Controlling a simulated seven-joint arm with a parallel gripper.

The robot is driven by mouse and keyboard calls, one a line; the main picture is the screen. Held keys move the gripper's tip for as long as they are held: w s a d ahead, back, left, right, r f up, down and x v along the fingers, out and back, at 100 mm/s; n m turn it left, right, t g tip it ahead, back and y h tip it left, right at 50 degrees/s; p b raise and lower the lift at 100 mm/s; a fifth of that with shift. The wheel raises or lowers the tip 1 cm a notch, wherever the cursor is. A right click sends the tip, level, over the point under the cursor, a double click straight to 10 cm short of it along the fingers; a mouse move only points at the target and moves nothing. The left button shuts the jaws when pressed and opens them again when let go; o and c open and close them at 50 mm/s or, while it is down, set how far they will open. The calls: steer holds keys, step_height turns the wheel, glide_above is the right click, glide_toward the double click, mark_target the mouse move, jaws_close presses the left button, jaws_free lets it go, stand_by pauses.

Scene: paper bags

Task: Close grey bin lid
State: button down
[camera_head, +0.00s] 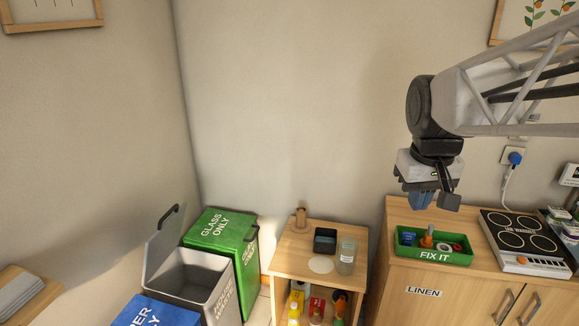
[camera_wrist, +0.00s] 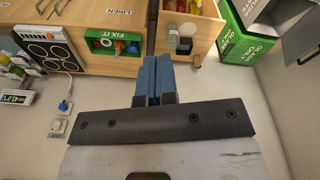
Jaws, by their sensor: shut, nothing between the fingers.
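The grey bin (camera_head: 226,292) stands on the floor at the lower left in the head view, between a green and a blue bin. Its grey lid (camera_head: 163,246) is raised, tilted up on the left side, with a dark handle at its top; the bin's mouth is open. Part of the grey bin also shows at the top right corner of the wrist view (camera_wrist: 291,22). My gripper (camera_head: 421,201) is far to the right of the bin, in the air above the cabinet. Its blue fingers (camera_wrist: 157,77) are together and hold nothing.
A green glass bin (camera_head: 219,230) stands behind the grey bin and a blue bin (camera_head: 155,312) in front. A small wooden shelf (camera_head: 283,262) with a jar and bottles stands between bins and cabinet. A green FIX IT tray (camera_head: 434,255) and a hob (camera_head: 522,239) sit below my gripper.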

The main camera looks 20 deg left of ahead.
steer(key=w+a+r+n+g, duration=0.1)
steer(key=w+a+n, duration=0.2)
steer(key=w+a, duration=0.9)
steer(key=w+a+r+n, duration=0.1)
steer(key=w+a+n, duration=0.2)
steer(key=w+a, duration=0.95)
steer(key=w+a+f+n+h, duration=0.1)
steer(key=w+a+f+n, duration=0.15)
steer(key=a, duration=1.05)
steer(key=w+a+f+n, duration=0.1)
steer(key=w+a+f, duration=0.15)
steer(key=a, duration=0.95)
steer(key=s+a+f+n, duration=0.1)
steer(key=s+a+f, duration=0.1)
steer(key=a+f, duration=0.4)
steer(key=s+a+f+n+h, duration=0.1)
steer(key=a+f, duration=0.5)
steer(key=a, duration=1.1)
steer(key=s+a+f+n, duration=0.3)
steer(key=s+a+f, duration=0.1)
steer(key=a, duration=0.8)
steer(key=shift+s+f+g+h, duration=0.3)
steer(key=shift+s+f+g, duration=0.1)
steer(key=shift+f, duration=0.5)
steer(key=shift+f, duration=0.15)
